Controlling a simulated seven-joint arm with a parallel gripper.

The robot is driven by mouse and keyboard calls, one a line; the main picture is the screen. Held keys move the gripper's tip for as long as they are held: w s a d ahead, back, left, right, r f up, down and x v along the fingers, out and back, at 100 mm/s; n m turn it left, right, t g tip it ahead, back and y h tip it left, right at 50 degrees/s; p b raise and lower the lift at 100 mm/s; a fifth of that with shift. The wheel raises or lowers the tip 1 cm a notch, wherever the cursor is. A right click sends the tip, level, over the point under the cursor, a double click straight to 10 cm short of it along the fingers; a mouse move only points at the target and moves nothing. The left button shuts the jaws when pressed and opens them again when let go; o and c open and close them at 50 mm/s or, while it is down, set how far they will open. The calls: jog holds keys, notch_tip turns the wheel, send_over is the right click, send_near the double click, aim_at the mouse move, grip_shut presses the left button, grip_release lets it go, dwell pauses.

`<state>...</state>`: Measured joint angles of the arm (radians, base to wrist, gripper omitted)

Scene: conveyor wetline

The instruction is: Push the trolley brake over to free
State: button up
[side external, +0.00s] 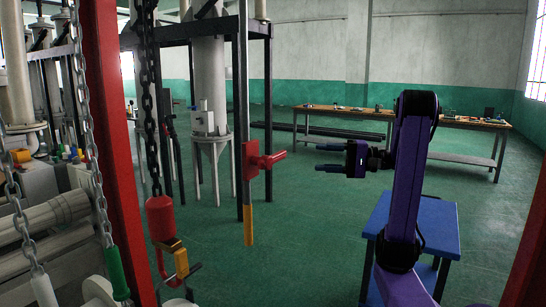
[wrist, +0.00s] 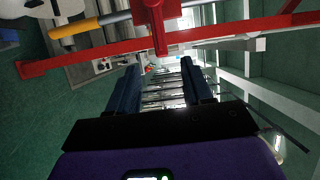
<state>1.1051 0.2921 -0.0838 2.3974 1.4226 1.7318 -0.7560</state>
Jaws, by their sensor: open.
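In the wrist view, my gripper (wrist: 160,64) shows two parted dark fingers. A red fitting (wrist: 155,22) lies beyond their tips, near a yellow-ended bar (wrist: 76,28). The brake's setting cannot be told.
Chains and a red hoist block (side external: 160,217) with a hook hang at the left, near a red post (side external: 108,120). A blue table (side external: 435,222) stands by my arm. A workbench (side external: 400,115) is far back. Green floor is open below my gripper.

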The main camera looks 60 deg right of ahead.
aim_at(283, 155)
jog(key=x, duration=1.4)
jog(key=shift+w+a, duration=0.15)
jog(key=shift+w, duration=0.05)
grip_shut()
jog(key=shift+r, duration=0.15)
